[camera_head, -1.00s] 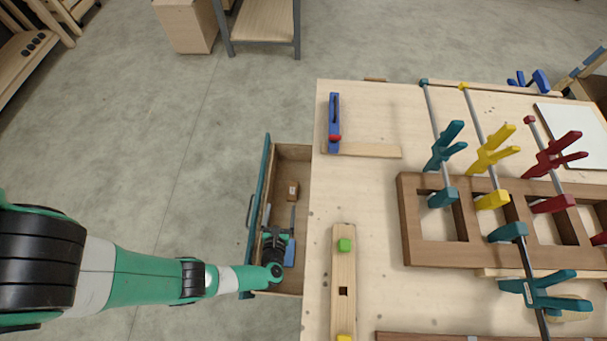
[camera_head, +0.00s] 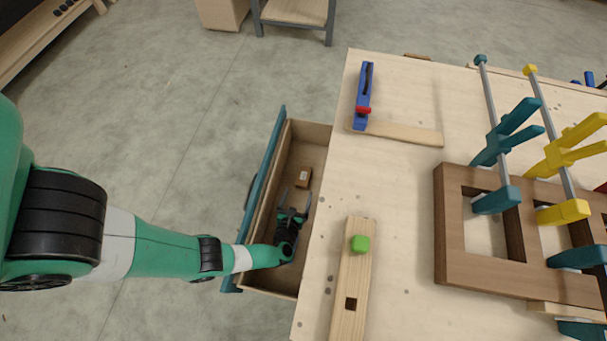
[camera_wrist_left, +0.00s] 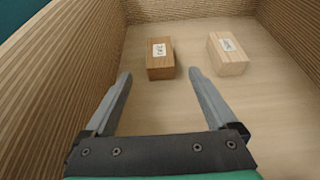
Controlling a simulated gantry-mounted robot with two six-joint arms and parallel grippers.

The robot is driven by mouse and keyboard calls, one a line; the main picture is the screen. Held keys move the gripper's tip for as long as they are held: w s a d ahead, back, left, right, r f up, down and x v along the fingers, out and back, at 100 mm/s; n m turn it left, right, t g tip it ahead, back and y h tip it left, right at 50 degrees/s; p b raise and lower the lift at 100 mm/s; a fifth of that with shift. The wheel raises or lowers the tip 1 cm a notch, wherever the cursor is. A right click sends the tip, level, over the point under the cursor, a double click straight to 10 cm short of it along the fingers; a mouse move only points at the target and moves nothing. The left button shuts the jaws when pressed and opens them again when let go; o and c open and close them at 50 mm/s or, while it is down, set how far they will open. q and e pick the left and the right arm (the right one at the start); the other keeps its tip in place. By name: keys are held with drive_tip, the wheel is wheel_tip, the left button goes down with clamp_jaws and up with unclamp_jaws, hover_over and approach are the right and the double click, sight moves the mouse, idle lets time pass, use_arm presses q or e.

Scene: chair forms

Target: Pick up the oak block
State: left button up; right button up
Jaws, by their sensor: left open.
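In the left wrist view a brown wooden block (camera_wrist_left: 160,60) with a small white label lies on the drawer floor, ahead of and roughly between my fingertips. A paler wooden block (camera_wrist_left: 228,53), also labelled, lies to its right. The labels are too small to read; the brown one looks more like oak. In the head view the brown block (camera_head: 304,177) lies in the open drawer; I cannot make out the pale one there. My left gripper (camera_head: 295,199) is down inside the drawer, open and empty, short of the brown block. My right gripper is out of view.
The drawer walls (camera_head: 261,212) stand close around my left gripper. The workbench (camera_head: 400,185) overhangs on the right, with a slotted wooden bar (camera_head: 353,280), a blue tool (camera_head: 363,95) and a clamped frame (camera_head: 452,240). Open floor lies left of the drawer.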

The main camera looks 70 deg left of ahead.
sight(301, 184)
use_arm(q)
drive_tip(key=shift+x, duration=0.8)
drive_tip(key=b+x, duration=0.2)
drive_tip(key=x, duration=0.3)
drive_tip(key=shift+f+b, duration=0.15)
drive_tip(key=shift+b, duration=0.25)
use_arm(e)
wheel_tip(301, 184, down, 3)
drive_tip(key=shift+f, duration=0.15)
use_arm(q)
clamp_jaws()
